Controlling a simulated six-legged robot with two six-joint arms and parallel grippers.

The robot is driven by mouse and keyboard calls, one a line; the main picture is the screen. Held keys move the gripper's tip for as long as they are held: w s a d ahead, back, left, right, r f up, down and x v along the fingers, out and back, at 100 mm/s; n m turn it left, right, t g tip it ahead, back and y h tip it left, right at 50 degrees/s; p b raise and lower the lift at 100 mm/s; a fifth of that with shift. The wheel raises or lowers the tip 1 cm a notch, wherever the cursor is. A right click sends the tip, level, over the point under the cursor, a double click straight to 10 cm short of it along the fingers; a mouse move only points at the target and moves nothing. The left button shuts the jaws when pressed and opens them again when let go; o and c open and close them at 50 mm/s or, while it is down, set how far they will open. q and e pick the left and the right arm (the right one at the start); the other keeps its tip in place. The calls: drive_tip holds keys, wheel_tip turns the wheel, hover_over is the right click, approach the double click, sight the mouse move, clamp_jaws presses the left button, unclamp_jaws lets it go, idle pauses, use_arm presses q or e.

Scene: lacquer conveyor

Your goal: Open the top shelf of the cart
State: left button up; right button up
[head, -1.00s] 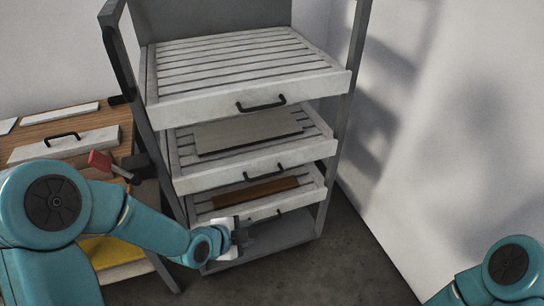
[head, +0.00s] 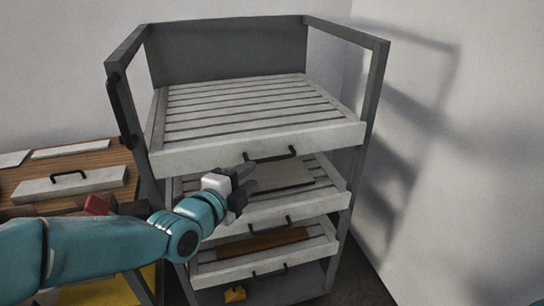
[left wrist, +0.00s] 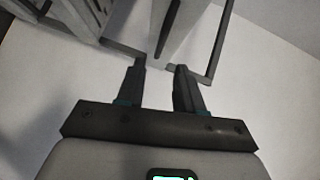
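The grey metal cart (head: 374,95) stands ahead with several slatted shelves. Its top shelf (head: 215,157) has a pale front panel with a dark bar handle (head: 287,152); nothing lies on its slats. My left gripper (head: 246,180) is just below and left of that handle, in front of the second shelf, with its fingers apart and nothing between them. The left wrist view also shows the two separated fingers (left wrist: 161,67) with grey cart parts beyond. I cannot make out the handle clearly there. My right gripper is out of view.
Lower shelves hold a grey board (head: 285,178) and a brown board (head: 262,243). A wooden-topped table (head: 60,160) with a pale handled panel (head: 75,185) stands close on the left. A white wall (head: 450,180) bounds the right side.

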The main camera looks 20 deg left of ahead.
sight(270, 160)
use_arm(q)
drive_tip(key=p+x, duration=0.1)
drive_tip(key=x, duration=0.8)
drive_tip(key=shift+d+p, duration=0.1)
drive_tip(key=shift+p, duration=0.3)
drive_tip(key=shift+w+d, duration=0.15)
drive_tip(key=shift+w, duration=0.35)
drive_tip(key=shift+w+f, duration=0.1)
drive_tip(key=shift+w, duration=0.2)
drive_tip(key=shift+s, duration=0.15)
clamp_jaws()
